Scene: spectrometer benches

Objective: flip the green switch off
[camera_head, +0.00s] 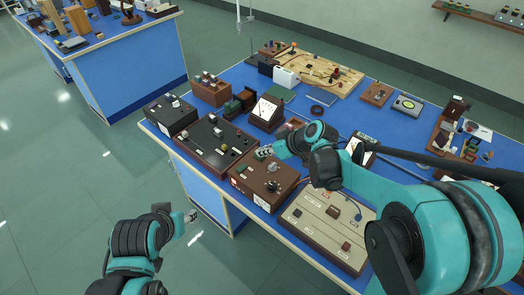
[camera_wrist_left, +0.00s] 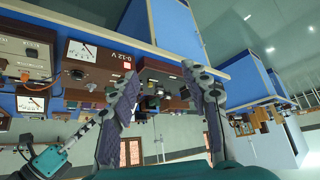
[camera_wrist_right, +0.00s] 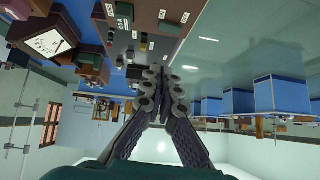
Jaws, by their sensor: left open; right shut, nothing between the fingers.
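My right gripper (camera_head: 262,153) is over the bench, close above the junction of the long dark panel (camera_head: 222,150) and the brown box (camera_head: 258,190). In the right wrist view its fingers (camera_wrist_right: 161,75) are shut together with nothing between them, their tips pointing at a panel (camera_wrist_right: 150,22) with small knobs, switches and white labels.
A beige panel (camera_head: 300,235) lies right of the brown box, partly under my right arm. A meter (camera_head: 266,109), a black box (camera_head: 171,114) and a wooden board (camera_head: 335,78) stand farther back. The floor left of the bench is clear.

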